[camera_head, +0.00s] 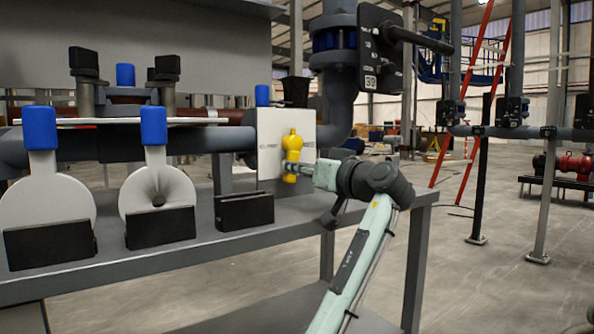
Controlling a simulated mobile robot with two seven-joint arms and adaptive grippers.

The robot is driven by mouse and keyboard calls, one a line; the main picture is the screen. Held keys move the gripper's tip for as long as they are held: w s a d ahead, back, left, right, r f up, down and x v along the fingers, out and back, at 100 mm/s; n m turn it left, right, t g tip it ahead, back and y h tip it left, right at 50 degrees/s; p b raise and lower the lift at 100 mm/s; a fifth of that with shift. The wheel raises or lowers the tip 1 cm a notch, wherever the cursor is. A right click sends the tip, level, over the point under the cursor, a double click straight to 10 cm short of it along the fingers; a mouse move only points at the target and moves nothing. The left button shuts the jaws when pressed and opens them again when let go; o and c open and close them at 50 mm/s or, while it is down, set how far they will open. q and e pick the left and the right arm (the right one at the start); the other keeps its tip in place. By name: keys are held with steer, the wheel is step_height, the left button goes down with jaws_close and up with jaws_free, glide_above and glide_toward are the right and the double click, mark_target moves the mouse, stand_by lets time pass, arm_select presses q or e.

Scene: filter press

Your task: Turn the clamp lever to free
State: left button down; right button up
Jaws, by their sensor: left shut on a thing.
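The yellow clamp lever (292,146) stands upright in front of a white plate (270,135) on the pipework, above the right part of the grey bench. My left gripper (291,169) is at the lower part of the yellow lever, shut on it. The arm reaches up to it from the bottom of the picture. The fingers are small here, and part of the lever's lower end is hidden by them. My right gripper is not in view.
Round grey plates with blue-topped handles (154,125) and black holders (160,227) line the grey bench (330,226). A black numbered box with a long handle (380,50) hangs above right. Open floor lies right of the bench, with pipe stands (484,170) beyond.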

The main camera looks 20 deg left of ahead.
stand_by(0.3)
arm_select(q)
steer(key=c, duration=1.3)
jaws_free()
steer(key=v, duration=1.2)
